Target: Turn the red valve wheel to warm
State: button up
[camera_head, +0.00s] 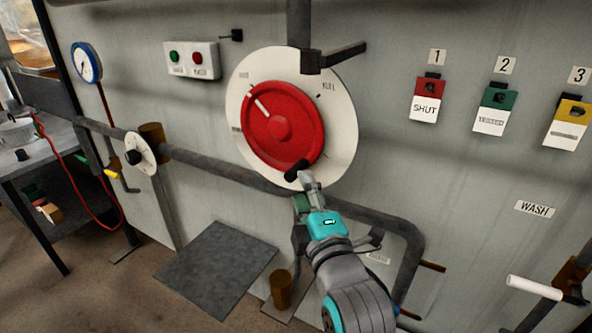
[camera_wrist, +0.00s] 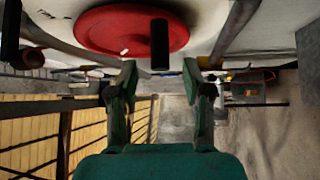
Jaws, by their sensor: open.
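The red valve wheel (camera_head: 275,128) is mounted on a round white dial plate (camera_head: 342,125) on the grey panel. Its white pointer mark (camera_head: 259,106) points to the upper left. The dial's lettering is too small to read surely. A black handle (camera_head: 297,170) sticks out at the wheel's lower right rim. My gripper (camera_head: 304,186) is at this handle, below the wheel. In the wrist view the open fingers (camera_wrist: 160,75) are on either side of the handle's end (camera_wrist: 160,45), with gaps visible, and the red wheel (camera_wrist: 110,28) is beyond. I cannot tell whether anything touches.
A dark pipe (camera_head: 215,165) runs below the dial, with a smaller white dial (camera_head: 140,153) to the left. A dark bracket (camera_head: 335,57) juts out above the wheel. Numbered tags, including a red SHUT one (camera_head: 425,105), hang on the right. A white-ended lever (camera_head: 533,287) is at lower right.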

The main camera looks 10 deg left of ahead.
aim_at(295, 171)
jog(key=x, duration=0.6)
jog(key=shift+w+a, duration=0.15)
jog(key=shift+w, duration=0.05)
grip_shut()
